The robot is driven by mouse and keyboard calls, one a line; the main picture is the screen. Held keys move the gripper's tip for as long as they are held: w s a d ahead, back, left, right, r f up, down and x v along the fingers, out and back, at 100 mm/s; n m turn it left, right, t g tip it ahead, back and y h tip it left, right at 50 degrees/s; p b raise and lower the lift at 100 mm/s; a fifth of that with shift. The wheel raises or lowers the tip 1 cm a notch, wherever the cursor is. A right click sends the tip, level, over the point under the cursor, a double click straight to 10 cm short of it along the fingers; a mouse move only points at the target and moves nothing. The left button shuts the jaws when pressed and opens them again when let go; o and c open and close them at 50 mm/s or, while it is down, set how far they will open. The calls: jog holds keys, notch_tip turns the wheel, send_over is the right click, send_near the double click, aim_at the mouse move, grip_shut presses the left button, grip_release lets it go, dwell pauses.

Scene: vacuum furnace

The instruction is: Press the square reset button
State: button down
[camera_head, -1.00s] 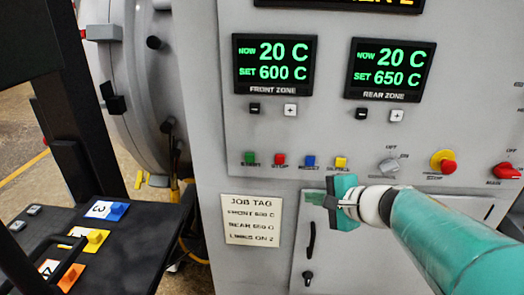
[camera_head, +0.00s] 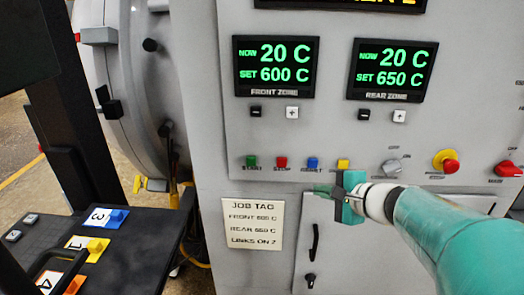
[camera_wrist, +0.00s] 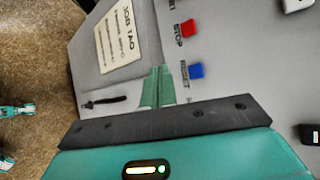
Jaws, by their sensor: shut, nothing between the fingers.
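The reset button is a blue square (camera_head: 313,163) on the grey control panel, labelled RESET, between the red stop button (camera_head: 281,162) and the yellow button (camera_head: 343,164). The blue button also shows in the wrist view (camera_wrist: 196,71), right of my fingertips, with the red stop button (camera_wrist: 190,28) above it. My gripper (camera_head: 324,190) is shut and empty, below and slightly right of the blue button in the head view. In the wrist view the teal fingers (camera_wrist: 158,86) lie together and apart from the button.
A green start button (camera_head: 251,162) sits at the row's left end. The job tag (camera_head: 252,223) is below. A black cart (camera_head: 130,250) with coloured numbered blocks stands left.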

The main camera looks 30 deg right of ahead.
aim_at(308, 167)
jog(key=shift+w+d, duration=0.7)
jog(key=shift+w, duration=0.4)
jog(key=shift+w+d, duration=0.65)
jog(key=shift+w, duration=0.4)
jog(key=shift+w+d, duration=0.7)
jog(key=shift+w, duration=0.4)
jog(key=shift+w+d, duration=0.25)
jog(key=shift+w, duration=0.1)
jog(key=shift+w+d, duration=0.25)
jog(key=shift+w, duration=0.15)
dwell(0.5)
jog(key=shift+s+a, duration=0.5)
jog(key=shift+s, duration=0.25)
jog(key=s+a, duration=0.1)
jog(key=s, duration=0.1)
jog(key=s+a, duration=0.1)
jog(key=s, duration=0.1)
jog(key=shift+a, duration=0.4)
